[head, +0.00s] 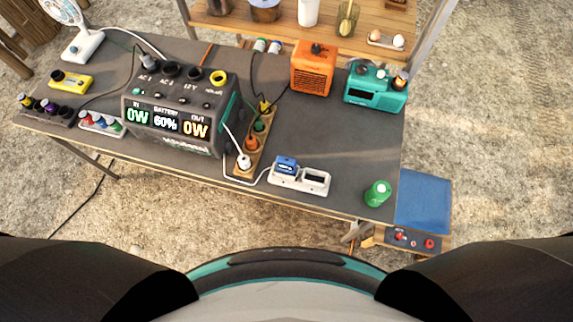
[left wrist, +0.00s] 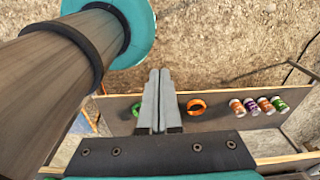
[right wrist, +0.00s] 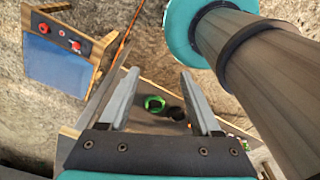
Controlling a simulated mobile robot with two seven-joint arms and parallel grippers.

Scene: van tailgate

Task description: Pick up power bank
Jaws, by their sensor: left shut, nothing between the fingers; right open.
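A small blue block (head: 286,164), which looks like the power bank, sits in the left slot of a white two-slot dock (head: 316,189) near the table's front edge. The dock's right slot is dark and looks empty. A white cable runs to the dock. My left gripper (left wrist: 160,72) is shut and empty in the left wrist view. My right gripper (right wrist: 161,78) is open and empty in the right wrist view. Neither gripper shows in the head view, and I cannot make out the blue block in either wrist view.
A large power station (head: 172,110) and a wooden socket strip (head: 257,142) stand left of the dock. A green bottle (head: 378,193) stands to its right. An orange box (head: 313,68) and teal radio (head: 375,91) stand behind. The grey table is clear between them.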

